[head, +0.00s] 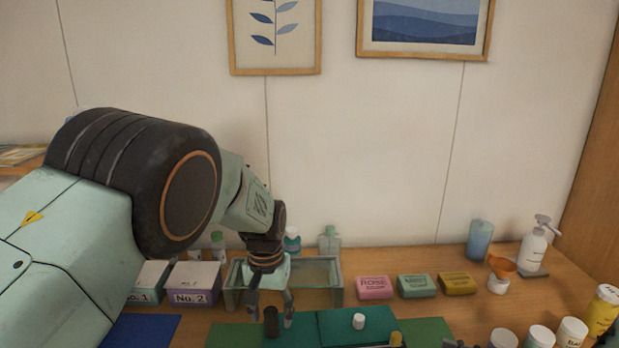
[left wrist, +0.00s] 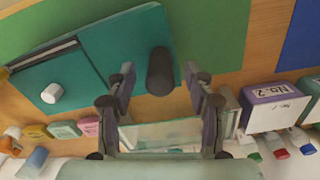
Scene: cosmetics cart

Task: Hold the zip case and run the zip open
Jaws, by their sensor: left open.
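The teal zip case (head: 335,322) lies flat on a green mat (head: 430,331) at the front of the wooden top. A dark upright cylinder (head: 271,322) stands at its left part, and a white knob (head: 358,321) stands on its right part. In the left wrist view the case (left wrist: 115,45) shows a dark slot near its edge, the white knob (left wrist: 52,93) and the dark cylinder (left wrist: 160,72). My left gripper (head: 270,309) is open above the case. Its fingers (left wrist: 160,78) appear to either side of the cylinder; contact is not visible. My right gripper is not clearly seen.
A glass tray (head: 338,283) stands just behind the case. Boxes No. 1 (head: 149,283) and No. 2 (head: 194,283) are to its left. Three soap bars, including the pink one (head: 374,288), are to its right. Several white jars crowd the front right.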

